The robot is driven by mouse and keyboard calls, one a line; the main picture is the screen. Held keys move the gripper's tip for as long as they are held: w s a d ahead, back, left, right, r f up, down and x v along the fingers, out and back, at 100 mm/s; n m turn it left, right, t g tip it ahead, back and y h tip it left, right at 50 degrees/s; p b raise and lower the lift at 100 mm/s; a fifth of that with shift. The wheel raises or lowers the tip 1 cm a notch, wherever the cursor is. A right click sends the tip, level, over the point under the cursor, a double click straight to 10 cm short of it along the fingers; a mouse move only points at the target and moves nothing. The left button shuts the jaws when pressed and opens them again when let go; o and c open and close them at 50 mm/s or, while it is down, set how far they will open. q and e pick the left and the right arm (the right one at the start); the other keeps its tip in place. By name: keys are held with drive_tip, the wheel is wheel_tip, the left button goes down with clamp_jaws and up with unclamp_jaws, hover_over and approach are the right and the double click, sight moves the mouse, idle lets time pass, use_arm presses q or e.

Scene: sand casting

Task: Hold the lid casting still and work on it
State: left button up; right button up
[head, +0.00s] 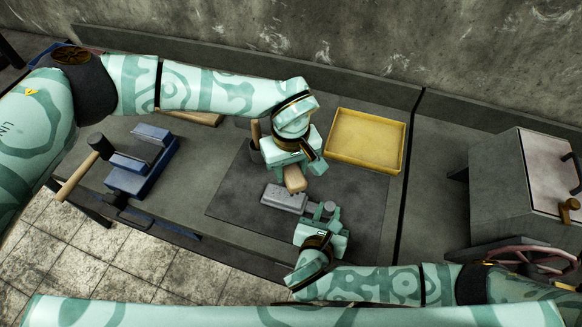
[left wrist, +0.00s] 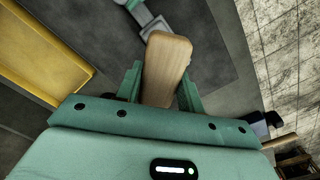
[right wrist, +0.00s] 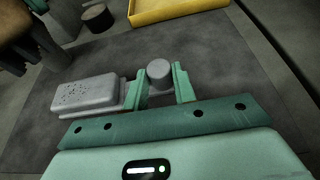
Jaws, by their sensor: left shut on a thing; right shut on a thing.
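The lid casting (head: 284,198) is a grey rectangular block lying on the dark mat, with a short round stub (head: 330,207) joined at its right end. In the right wrist view the block (right wrist: 85,92) has a speckled top. My right gripper (head: 318,213) is shut on the round stub (right wrist: 159,73). My left gripper (head: 293,172) is shut on a wooden-backed tool (left wrist: 167,68), held just above and behind the block. The tool's underside is mostly hidden. In the right wrist view the tool looks apart from the casting.
A yellow tray (head: 366,138) stands behind right of the mat (head: 350,195). A dark cup (right wrist: 97,17) stands behind the casting. A blue vise-like fixture (head: 143,170) and a mallet (head: 101,146) are at left. A grey box (head: 510,185) and a handwheel (head: 515,252) are at right.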

sight(286, 193)
use_arm(q)
drive_tip(key=shift+f, duration=3.7)
drive_tip(key=shift+w+a+f, duration=0.1)
drive_tip(key=shift+a+f, duration=0.1)
drive_tip(key=shift+a, duration=0.1)
drive_tip(key=shift+c, duration=0.4)
drive_tip(key=shift+w+a+f, duration=0.1)
drive_tip(key=shift+a, duration=0.25)
drive_tip(key=shift+w+a, duration=0.25)
drive_tip(key=shift+a, duration=0.65)
drive_tip(key=shift+w+a, duration=0.3)
drive_tip(key=shift+a, duration=0.6)
drive_tip(key=shift+w+a, duration=0.25)
drive_tip(key=shift+a, duration=0.65)
drive_tip(key=shift+s+d, duration=0.35)
drive_tip(key=shift+d, duration=0.75)
drive_tip(key=shift+s+d, duration=0.35)
drive_tip(key=shift+d, duration=0.8)
drive_tip(key=shift+s+d, duration=0.35)
drive_tip(key=shift+d, duration=0.75)
drive_tip(key=shift+r, duration=4.1)
use_arm(e)
drive_tip(key=o, duration=0.5)
drive_tip(key=shift+r, duration=0.1)
